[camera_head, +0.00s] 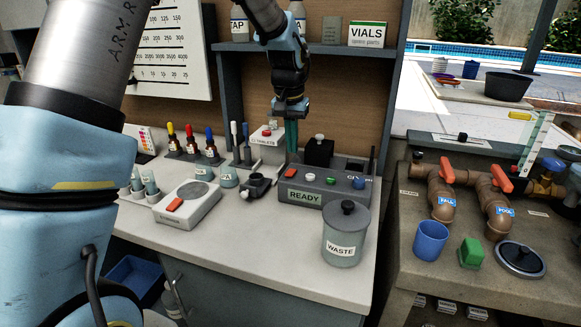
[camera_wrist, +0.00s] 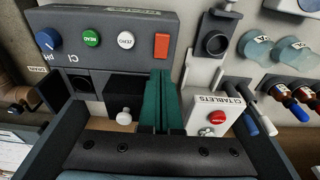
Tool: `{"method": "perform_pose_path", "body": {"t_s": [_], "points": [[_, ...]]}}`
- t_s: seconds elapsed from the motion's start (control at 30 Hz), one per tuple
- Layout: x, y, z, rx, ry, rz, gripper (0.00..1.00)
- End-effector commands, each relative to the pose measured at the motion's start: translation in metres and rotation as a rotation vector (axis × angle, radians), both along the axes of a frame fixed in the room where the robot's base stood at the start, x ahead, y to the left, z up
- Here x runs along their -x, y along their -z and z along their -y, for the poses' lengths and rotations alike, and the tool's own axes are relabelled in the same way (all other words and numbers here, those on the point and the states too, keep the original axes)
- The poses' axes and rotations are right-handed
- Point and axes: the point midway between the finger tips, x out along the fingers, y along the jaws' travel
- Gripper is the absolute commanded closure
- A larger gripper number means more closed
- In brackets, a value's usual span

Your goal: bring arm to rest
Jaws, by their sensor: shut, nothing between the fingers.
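My gripper (camera_head: 291,134) hangs fingers-down over the back of the bench in the head view. Its green fingers are together, with nothing between them. They point down beside the grey test device (camera_head: 325,190), whose display reads READY. In the wrist view my gripper (camera_wrist: 158,102) shows its green fingers side by side in front of the same device (camera_wrist: 105,38). The white CL TABLETS box (camera_wrist: 212,118) lies just right of the fingers there. Whether the fingertips touch anything cannot be told.
A lidded WASTE pot (camera_head: 345,236) stands at the bench's front right. A shelf (camera_head: 330,47) is behind my wrist. Brown pipes with orange valves (camera_head: 470,185) stand right of the bench.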

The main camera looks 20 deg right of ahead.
Motion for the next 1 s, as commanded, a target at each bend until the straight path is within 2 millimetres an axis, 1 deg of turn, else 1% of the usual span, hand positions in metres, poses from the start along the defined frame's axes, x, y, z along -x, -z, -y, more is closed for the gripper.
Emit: {"method": "perform_pose_path", "body": {"t_s": [0.03,0.2,0.67,0.73,0.77,0.83,0.87,0.97,1.0], "points": [[0.000,-0.007,0.000,0.000,0.000,0.000,1.00],[0.000,-0.018,0.000,0.000,0.000,0.000,1.00],[0.000,-0.018,0.000,0.000,0.000,0.000,1.00],[-0.001,-0.019,-0.004,0.000,-0.005,0.000,1.00],[-0.002,-0.019,-0.008,0.000,-0.012,0.000,1.00],[-0.006,-0.019,-0.027,-0.001,-0.041,0.001,1.00],[-0.008,-0.019,-0.040,-0.002,-0.059,0.001,1.00],[-0.011,-0.019,-0.099,-0.006,-0.146,0.000,1.00],[-0.010,-0.018,-0.128,-0.006,-0.189,0.000,1.00]]}}
